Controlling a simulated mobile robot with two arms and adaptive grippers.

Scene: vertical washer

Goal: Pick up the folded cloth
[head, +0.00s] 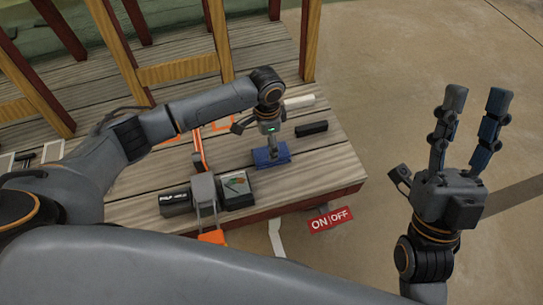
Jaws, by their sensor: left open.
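The folded cloth, a small dark blue flat bundle (262,159), lies on the wooden plank deck near its front right end. My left gripper (273,150) points down right over the cloth. Its fingers are open and their tips reach the cloth's top or sit just above it; I cannot tell if they touch. The fingers hide part of the cloth's middle. My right gripper (472,115) is raised at the right, fingers pointing up and spread apart, open and empty, far from the cloth.
A black block (311,129) and a white block (299,102) lie behind the cloth. A dark box with a coloured top (237,190) and a black cylinder (176,202) lie to its left. A red ON/OFF sign (331,219) is below the deck edge. Wooden posts (305,40) stand behind.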

